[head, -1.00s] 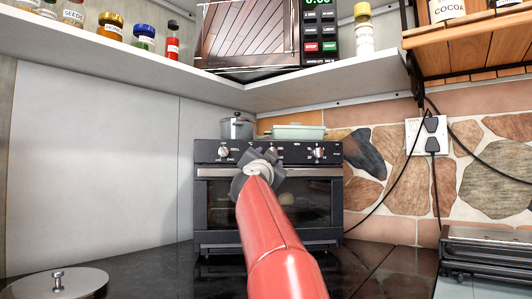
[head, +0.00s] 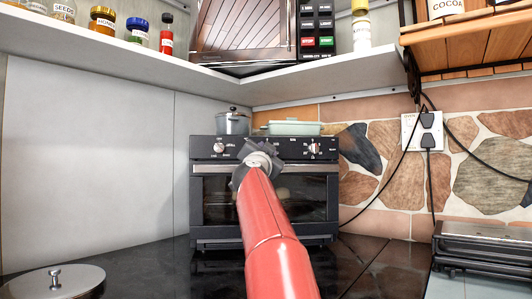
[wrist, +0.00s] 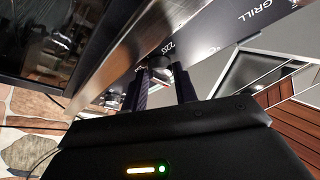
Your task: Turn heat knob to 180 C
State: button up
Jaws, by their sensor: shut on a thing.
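The black toaster oven (head: 212,214) stands against the back wall, its control panel along the top front. In the wrist view, the dark heat knob (wrist: 160,62) sits on the panel (wrist: 205,48), with a "220" mark beside it and "GRILL" further right. My gripper (wrist: 161,78) is shut on the heat knob, one dark finger on each side. In the head view my gripper (head: 262,152) is in front of the panel's middle and hides the knob there. The knob's pointer cannot be made out. Left (head: 219,147) and right (head: 315,148) knobs show clear of it.
A pot (head: 233,124) and a pale green dish (head: 292,128) stand on the oven. A shelf (head: 130,52) with jars and a microwave (head: 242,28) hangs above. Cables run from the socket (head: 421,132) at right. A round lid (head: 55,283) lies front left.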

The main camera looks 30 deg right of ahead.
jog(key=m+g, duration=0.1)
jog(key=m, duration=0.2)
jog(key=m+g, duration=0.1)
jog(key=m, duration=0.1)
jog(key=shift+w+a+r+m+g, duration=0.1)
jog(key=shift+r+m+g, duration=0.1)
jog(key=shift+m+g, duration=0.2)
jog(key=o, duration=1)
jog(key=shift+c, duration=0.2)
